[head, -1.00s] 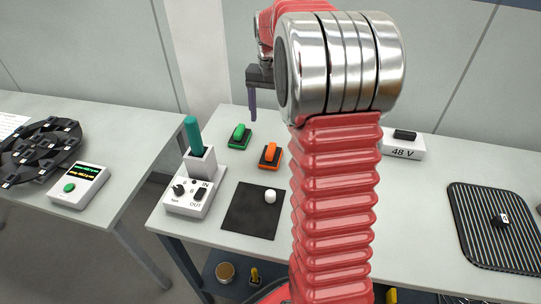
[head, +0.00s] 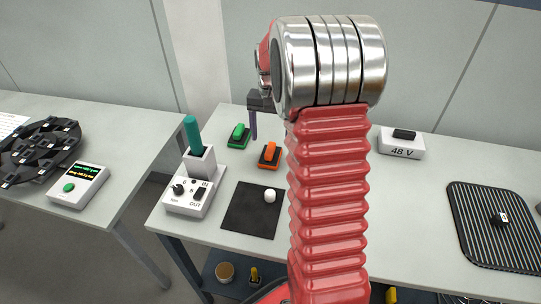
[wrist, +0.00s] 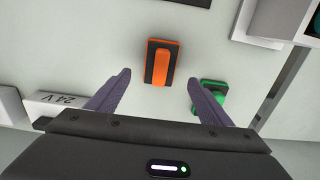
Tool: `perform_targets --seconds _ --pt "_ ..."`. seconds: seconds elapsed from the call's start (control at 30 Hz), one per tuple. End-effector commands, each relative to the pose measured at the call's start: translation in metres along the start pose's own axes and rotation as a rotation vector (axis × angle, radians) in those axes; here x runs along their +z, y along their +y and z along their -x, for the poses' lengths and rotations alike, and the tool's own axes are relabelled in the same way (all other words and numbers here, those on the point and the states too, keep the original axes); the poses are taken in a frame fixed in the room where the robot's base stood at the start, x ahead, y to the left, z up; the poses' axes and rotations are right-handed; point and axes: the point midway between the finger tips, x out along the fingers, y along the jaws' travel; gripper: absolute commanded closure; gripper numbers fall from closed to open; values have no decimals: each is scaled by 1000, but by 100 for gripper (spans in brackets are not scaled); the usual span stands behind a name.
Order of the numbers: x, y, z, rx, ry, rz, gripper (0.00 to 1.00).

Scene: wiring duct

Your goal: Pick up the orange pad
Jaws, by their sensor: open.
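The orange pad (head: 270,154) lies on the bench, right of the green pad (head: 238,136). It has an orange bar on a black strip with an orange edge. In the wrist view the orange pad (wrist: 161,63) is whole and sits beyond the fingertips, roughly between their lines. My gripper (wrist: 158,78) is open and empty, with two purple fingers apart. In the head view my gripper (head: 253,138) is above the bench near both pads, partly hidden by my arm. The green pad (wrist: 211,98) shows behind the right finger in the wrist view.
A white IN/OUT box (head: 188,200) with a teal handle stands at left. A black mat (head: 240,217) with a white ball (head: 269,196) lies in front. A 48 V box (head: 402,148) and a ribbed black mat (head: 485,240) are at right. A 24 V box (wrist: 55,103) shows in the wrist view.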

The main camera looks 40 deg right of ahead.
Motion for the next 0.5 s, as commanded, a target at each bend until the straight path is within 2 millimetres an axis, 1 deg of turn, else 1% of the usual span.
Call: perform_targets --seconds 0.1,0.4,0.5 --pt "0 0 -6 0 0 0 27" --pt "0 0 -7 0 0 0 27" --pt "1 0 -12 0 -1 1 27"
